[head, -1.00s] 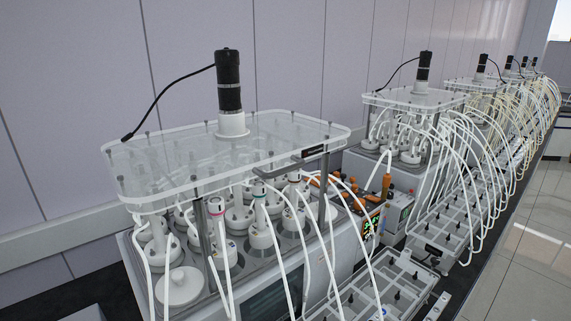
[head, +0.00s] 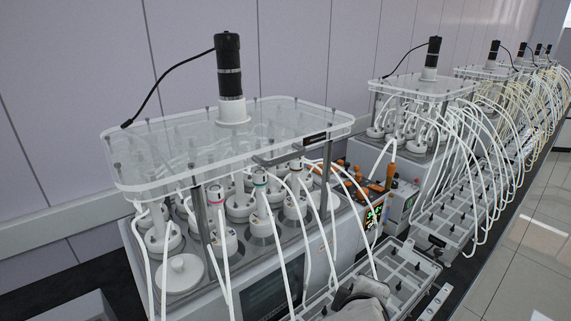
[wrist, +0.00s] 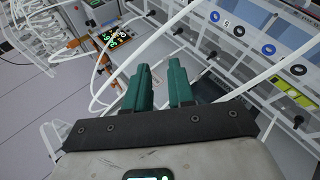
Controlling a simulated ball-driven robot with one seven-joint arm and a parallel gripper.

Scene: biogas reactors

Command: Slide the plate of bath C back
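A clear rounded plate (head: 190,135) lies flat on posts above the nearest water bath (head: 265,290). It carries a black upright motor (head: 229,65) on a white base. A grey bar handle (head: 290,153) and a small dark label, unreadable here, are at its front right edge. Whether this bath is C cannot be read. My gripper (wrist: 161,70) shows two teal fingers with a gap between them and nothing held. In the head view only a grey part of my arm (head: 360,300) shows, low at the bottom, in front of the bath and below the plate.
White tubes (head: 328,240) hang from the bath's bottles to a clear rack (head: 405,270) in front. An orange-fitted device with a lit display (head: 374,216) stands right of the bath. A second bath's plate (head: 400,88) stands behind. Open floor (head: 530,250) lies at right.

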